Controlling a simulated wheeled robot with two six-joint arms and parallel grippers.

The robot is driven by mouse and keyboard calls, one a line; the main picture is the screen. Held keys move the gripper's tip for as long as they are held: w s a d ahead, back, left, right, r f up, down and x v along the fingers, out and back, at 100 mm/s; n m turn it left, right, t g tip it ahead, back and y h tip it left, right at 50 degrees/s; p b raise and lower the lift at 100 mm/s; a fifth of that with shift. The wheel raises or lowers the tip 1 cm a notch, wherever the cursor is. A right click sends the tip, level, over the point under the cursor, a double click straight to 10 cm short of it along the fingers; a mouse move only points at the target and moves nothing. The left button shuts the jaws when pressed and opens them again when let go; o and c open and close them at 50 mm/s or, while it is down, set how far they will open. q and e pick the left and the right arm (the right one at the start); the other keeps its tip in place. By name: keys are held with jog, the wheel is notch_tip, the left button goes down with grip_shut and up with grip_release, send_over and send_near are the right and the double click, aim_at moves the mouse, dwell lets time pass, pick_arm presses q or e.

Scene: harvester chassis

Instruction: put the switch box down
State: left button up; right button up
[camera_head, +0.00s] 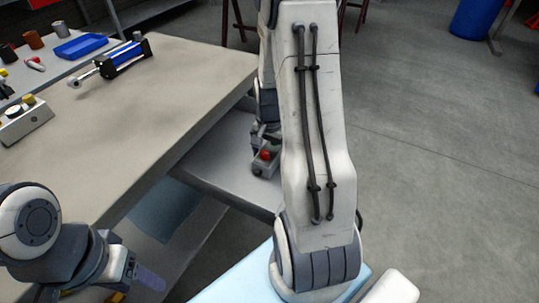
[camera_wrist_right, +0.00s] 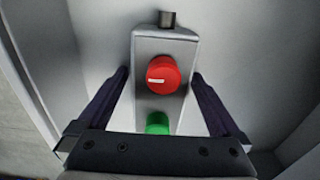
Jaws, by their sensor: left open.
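The switch box (camera_wrist_right: 165,52) is a grey box with a red knob (camera_wrist_right: 163,75) and a green button (camera_wrist_right: 158,122). In the head view the switch box (camera_head: 262,168) shows small beside my right forearm, over a grey lower surface. Whether the underside of the box touches the surface, I cannot tell. My left gripper (camera_head: 135,284) is open at the lower left of the head view, apart from the box and partly cut off by the frame.
The grey surface (camera_head: 215,165) lies beside and below the beige worktable (camera_head: 150,110). Open floor (camera_head: 450,150) lies to the right.

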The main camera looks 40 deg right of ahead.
aim_at(270, 151)
jog(key=shift+r, duration=0.1)
notch_tip(270, 151, up, 12)
jog(key=p, duration=0.3)
jog(key=s+a+r+n, duration=0.2)
jog(key=a+n, duration=0.3)
jog(key=a, duration=0.3)
jog(key=s+a+r+n, duration=0.1)
jog(key=s+a+n, duration=0.25)
jog(key=a, duration=0.55)
jog(key=s+a+r+n, duration=0.2)
jog(key=a+n, duration=0.3)
jog(key=a, duration=0.3)
jog(key=s+a+n+y, duration=0.1)
jog(key=s+a+n, duration=0.5)
jog(key=s, duration=0.3)
jog(key=shift+n, duration=0.75)
